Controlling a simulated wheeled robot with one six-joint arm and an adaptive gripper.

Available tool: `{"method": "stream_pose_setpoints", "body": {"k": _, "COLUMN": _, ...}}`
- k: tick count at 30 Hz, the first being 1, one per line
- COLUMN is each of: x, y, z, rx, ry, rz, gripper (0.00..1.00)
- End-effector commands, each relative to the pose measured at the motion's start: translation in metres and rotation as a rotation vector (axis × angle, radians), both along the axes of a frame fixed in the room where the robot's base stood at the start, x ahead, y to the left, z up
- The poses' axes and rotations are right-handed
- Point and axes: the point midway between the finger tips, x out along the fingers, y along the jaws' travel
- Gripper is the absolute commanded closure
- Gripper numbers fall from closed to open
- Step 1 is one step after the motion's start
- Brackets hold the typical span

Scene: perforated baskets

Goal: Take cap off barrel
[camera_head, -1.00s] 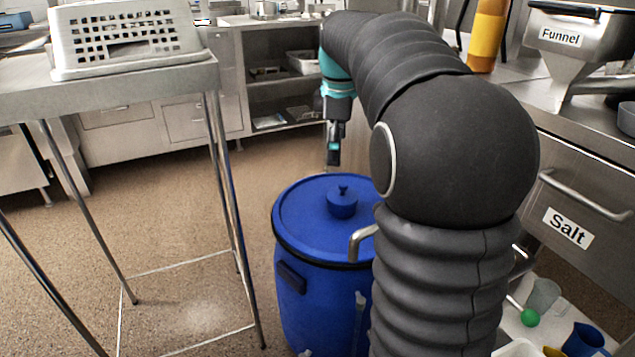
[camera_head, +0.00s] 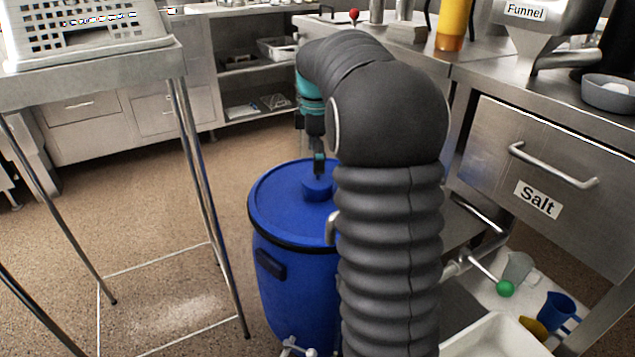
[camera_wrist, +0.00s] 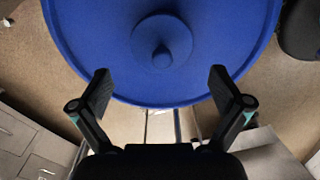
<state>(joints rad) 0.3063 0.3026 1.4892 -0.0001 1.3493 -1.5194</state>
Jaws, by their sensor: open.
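The blue barrel (camera_head: 290,270) stands upright on the floor, left of my arm. Its round lid (camera_head: 272,205) carries a small raised blue cap (camera_head: 317,190) with a knob on top. In the wrist view the cap (camera_wrist: 150,42) and its knob (camera_wrist: 162,57) lie beyond my fingertips, toward the top of the picture. My gripper (camera_wrist: 160,88) is open and empty, its two fingers apart over the lid's near edge. In the head view my gripper (camera_head: 319,172) is just above the cap and overlaps its knob; whether they touch is hard to tell.
A metal table (camera_head: 100,75) with a white perforated basket (camera_head: 85,30) stands at the left. A drawer labelled Salt (camera_head: 545,150) and a funnel (camera_head: 545,25) are at the right. A low shelf at the lower right holds a blue jug (camera_head: 556,313).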

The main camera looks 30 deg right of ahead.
Motion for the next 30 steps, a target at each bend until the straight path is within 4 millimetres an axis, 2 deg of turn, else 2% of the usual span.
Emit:
{"method": "stream_pose_setpoints", "body": {"k": 12, "x": -0.004, "y": -0.003, "z": -0.048, "rx": 0.001, "ry": 0.002, "rz": -0.001, "gripper": 0.0}}
{"method": "stream_pose_setpoints", "body": {"k": 21, "x": -0.004, "y": -0.003, "z": -0.052, "rx": 0.0, "ry": 0.001, "rz": -0.001, "gripper": 0.0}}
{"method": "stream_pose_setpoints", "body": {"k": 23, "x": -0.004, "y": -0.003, "z": -0.052, "rx": 0.0, "ry": 0.001, "rz": -0.001, "gripper": 0.12}}
{"method": "stream_pose_setpoints", "body": {"k": 27, "x": -0.004, "y": -0.003, "z": -0.052, "rx": 0.0, "ry": 0.001, "rz": -0.001, "gripper": 0.47}}
{"method": "stream_pose_setpoints", "body": {"k": 28, "x": -0.004, "y": -0.003, "z": -0.052, "rx": 0.0, "ry": 0.001, "rz": -0.001, "gripper": 0.52}}
{"method": "stream_pose_setpoints", "body": {"k": 30, "x": -0.004, "y": -0.003, "z": -0.052, "rx": 0.0, "ry": 0.001, "rz": -0.001, "gripper": 0.52}}
